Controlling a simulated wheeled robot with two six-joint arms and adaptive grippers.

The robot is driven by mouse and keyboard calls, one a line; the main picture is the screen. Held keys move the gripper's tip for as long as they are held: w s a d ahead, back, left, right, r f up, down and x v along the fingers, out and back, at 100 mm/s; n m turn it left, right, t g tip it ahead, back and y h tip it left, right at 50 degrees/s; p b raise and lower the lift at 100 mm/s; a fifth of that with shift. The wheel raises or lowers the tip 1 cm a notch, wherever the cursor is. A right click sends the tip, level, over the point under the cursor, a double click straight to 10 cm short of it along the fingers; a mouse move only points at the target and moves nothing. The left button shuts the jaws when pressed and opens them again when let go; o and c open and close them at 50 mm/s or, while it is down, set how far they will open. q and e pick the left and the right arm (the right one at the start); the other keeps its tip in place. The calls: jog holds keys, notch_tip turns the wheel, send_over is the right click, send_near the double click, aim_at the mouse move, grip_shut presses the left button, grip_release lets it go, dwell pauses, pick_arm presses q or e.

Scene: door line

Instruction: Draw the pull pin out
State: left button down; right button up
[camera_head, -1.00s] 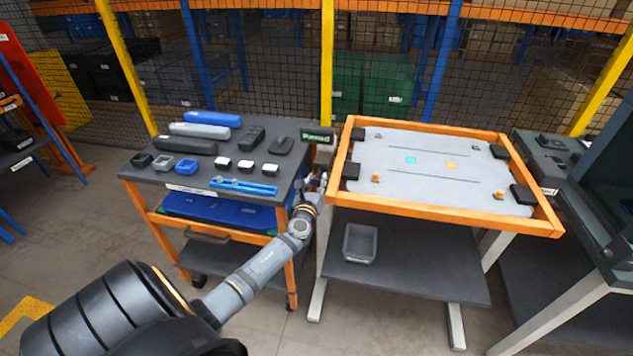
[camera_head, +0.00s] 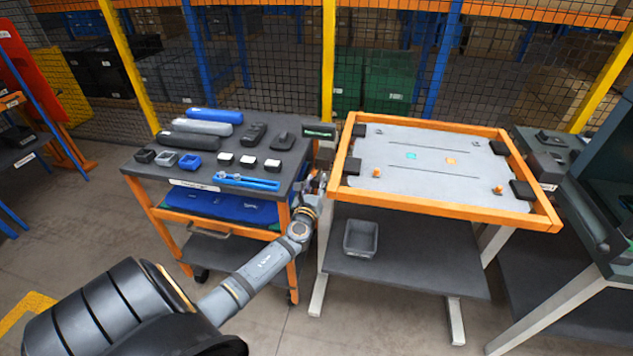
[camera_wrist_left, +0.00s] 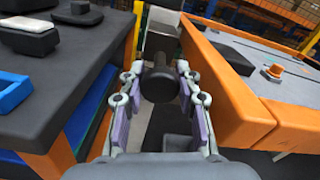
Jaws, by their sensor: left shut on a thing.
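My left gripper (camera_head: 318,184) is at the gap between the tool cart and the left side of the orange-framed table. In the left wrist view its two fingers (camera_wrist_left: 158,100) are around a dark round-headed cylinder (camera_wrist_left: 158,82), which looks like the pull pin. The gripper is shut on it. In the head view the pin is too small to tell apart from the gripper. My right gripper is not in view.
The cart top (camera_head: 200,140) holds dark, grey and blue tools and small bins. The framed table (camera_head: 440,205) has orange knobs and dark blocks on a grey panel. A grey bin (camera_head: 361,238) stands on its lower shelf. A mesh fence closes the back.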

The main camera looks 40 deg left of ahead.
pick_arm(q)
jog(key=c, duration=1.2)
grip_release()
jog(key=shift+s+f, duration=0.1)
jog(key=shift+f, duration=0.15)
jog(key=shift+s+d+r, duration=0.15)
jog(key=shift+r, duration=0.1)
jog(key=v, duration=1.2)
